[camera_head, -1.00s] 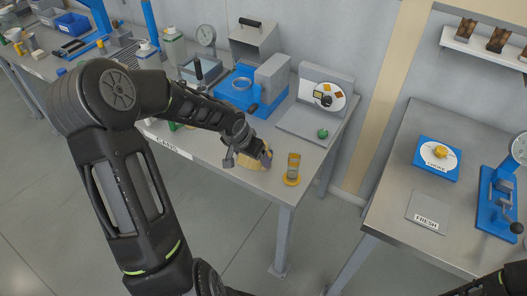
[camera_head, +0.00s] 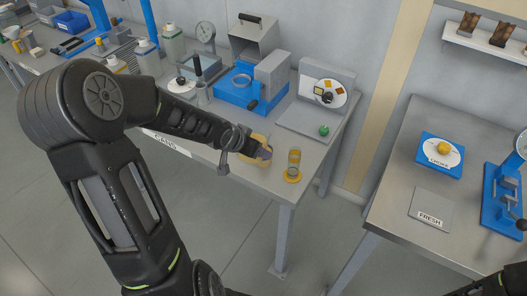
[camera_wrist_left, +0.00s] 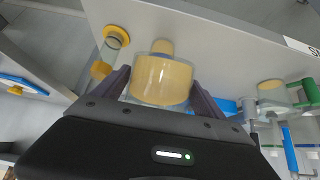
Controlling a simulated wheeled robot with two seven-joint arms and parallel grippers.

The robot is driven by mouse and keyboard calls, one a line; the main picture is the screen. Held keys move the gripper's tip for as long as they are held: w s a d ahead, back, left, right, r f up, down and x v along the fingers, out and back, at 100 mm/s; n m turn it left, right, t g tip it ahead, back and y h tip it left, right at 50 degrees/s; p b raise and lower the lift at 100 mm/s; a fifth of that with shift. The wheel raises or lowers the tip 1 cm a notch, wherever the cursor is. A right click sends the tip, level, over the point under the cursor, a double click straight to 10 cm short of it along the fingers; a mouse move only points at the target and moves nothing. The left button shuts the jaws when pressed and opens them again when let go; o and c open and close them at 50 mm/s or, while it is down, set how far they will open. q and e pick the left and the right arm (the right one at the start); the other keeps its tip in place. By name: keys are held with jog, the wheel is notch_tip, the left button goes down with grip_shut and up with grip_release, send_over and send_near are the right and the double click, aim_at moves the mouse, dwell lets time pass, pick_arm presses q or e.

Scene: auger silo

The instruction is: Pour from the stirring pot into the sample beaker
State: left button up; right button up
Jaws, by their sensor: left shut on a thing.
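The stirring pot (camera_wrist_left: 162,80), a clear vessel with pale yellow contents, sits between the two fingers of my left gripper (camera_wrist_left: 160,92) in the left wrist view. The gripper is shut on it. In the head view my left gripper (camera_head: 264,153) hides much of the pot (camera_head: 252,141), near the table's front edge. A small clear vessel with a yellow base and yellow upper part, apparently the sample beaker (camera_head: 293,165), stands just right of the gripper, apart from it. It also shows left of the pot in the left wrist view (camera_wrist_left: 113,44). No stream is visible.
A blue machine (camera_head: 237,91) stands behind the gripper, and a grey stand with a round dial (camera_head: 325,91) is at the table's back right. Bottles (camera_head: 148,57) stand to the left. A second table (camera_head: 400,185) is at right, across a floor gap.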

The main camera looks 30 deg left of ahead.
pick_arm(q)
jog(key=f+t+b, duration=0.1)
jog(key=b, duration=0.1)
jog(key=w+f+t+b, duration=0.1)
jog(key=t+b, duration=0.1)
jog(key=b, duration=0.1)
jog(key=shift+w+a+t, duration=0.1)
jog(key=shift+a+t, duration=0.05)
jog(key=shift+t, duration=0.15)
jog(key=shift+w+r+p, duration=0.1)
jog(key=shift+r+p, duration=0.35)
jog(key=shift+r, duration=0.2)
jog(key=shift+r+p, duration=1.6)
jog(key=shift+r, duration=0.05)
jog(key=shift+f, duration=0.1)
